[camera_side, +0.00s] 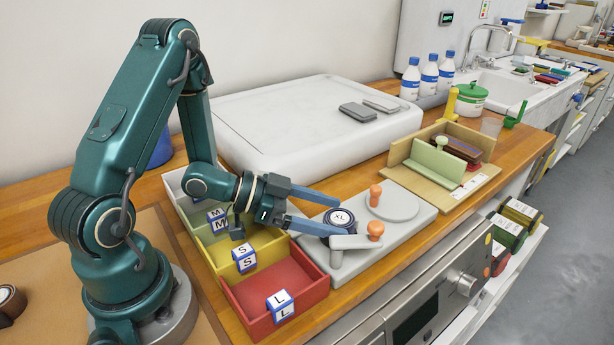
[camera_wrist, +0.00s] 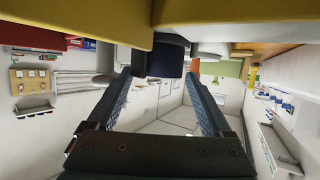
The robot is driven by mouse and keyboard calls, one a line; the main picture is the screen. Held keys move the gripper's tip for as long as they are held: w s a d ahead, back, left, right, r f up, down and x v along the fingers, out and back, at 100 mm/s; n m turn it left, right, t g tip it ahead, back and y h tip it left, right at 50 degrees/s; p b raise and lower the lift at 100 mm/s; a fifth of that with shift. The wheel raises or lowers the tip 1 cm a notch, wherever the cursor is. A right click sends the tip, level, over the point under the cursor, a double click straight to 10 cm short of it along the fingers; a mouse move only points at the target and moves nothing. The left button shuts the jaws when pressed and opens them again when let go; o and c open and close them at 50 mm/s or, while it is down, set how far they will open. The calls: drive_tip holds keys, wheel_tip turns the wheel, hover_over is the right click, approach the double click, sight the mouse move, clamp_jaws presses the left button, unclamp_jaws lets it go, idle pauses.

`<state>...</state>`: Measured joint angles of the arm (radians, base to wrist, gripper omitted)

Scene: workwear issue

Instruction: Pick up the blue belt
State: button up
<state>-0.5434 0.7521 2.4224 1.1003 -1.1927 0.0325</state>
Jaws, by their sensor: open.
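In the side view the lower finger passes in front of part of the roll. In the wrist view a dark blue shape (camera_wrist: 166,57), likely the belt, shows just beyond my open fingertips (camera_wrist: 156,77). I cannot tell whether the fingers touch it.
Two orange knobs (camera_side: 375,228) stand close right of the belt. A beige rack (camera_side: 443,160) is farther right. A white slab (camera_side: 300,125) lies behind.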

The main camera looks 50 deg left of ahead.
sight(344, 218)
drive_tip(key=shift+x, duration=2.7)
drive_tip(key=c, duration=1.1)
drive_tip(key=shift+c, duration=0.2)
drive_tip(key=shift+r, duration=0.15)
